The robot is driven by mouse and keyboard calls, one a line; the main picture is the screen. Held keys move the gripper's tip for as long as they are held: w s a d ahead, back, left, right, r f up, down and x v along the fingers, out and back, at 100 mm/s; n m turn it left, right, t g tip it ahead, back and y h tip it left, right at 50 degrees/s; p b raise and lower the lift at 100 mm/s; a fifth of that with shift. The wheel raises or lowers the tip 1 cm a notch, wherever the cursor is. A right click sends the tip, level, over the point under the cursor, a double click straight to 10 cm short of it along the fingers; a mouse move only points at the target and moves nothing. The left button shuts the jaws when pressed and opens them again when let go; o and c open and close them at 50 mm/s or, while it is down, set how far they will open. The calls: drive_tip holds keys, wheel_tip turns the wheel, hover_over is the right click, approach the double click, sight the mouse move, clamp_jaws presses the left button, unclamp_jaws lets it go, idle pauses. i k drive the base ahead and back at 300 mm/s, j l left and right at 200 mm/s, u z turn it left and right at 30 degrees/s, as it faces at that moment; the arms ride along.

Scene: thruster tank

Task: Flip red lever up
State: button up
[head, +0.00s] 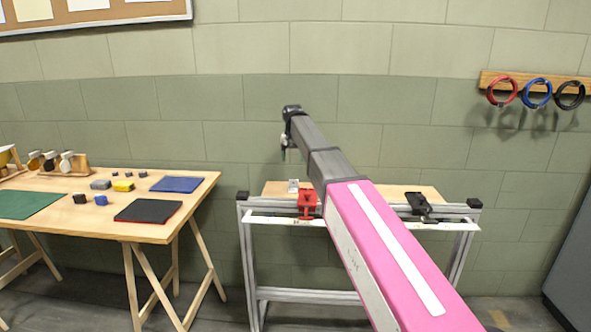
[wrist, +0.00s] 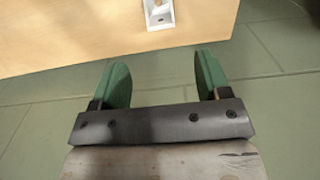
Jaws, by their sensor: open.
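A red lever part (head: 307,203) sits at the front edge of a wooden panel (head: 408,190) on a metal frame, left of my arm in the head view. Its exact lever position is too small to tell, and it does not show in the wrist view. My gripper (head: 285,152) hangs from the arm's far end, above and beyond the panel's left part. In the wrist view my gripper (wrist: 160,82) has two green fingers apart with nothing between them. The wooden panel (wrist: 70,35) is ahead of the fingers, with a silver bracket (wrist: 158,15) cut off by the top edge.
A black clamp-like part (head: 419,205) is on the frame's right. A small pale block (head: 293,186) is behind the red part. A wooden table (head: 90,222) with blocks and mats stands left. Coloured rings (head: 537,93) hang on the right wall. Floor shows between table and frame.

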sight(305, 218)
drive_tip(key=k+j, duration=0.3)
drive_tip(key=k, duration=0.15)
drive_tip(key=k+j, duration=0.35)
drive_tip(key=k, duration=0.1)
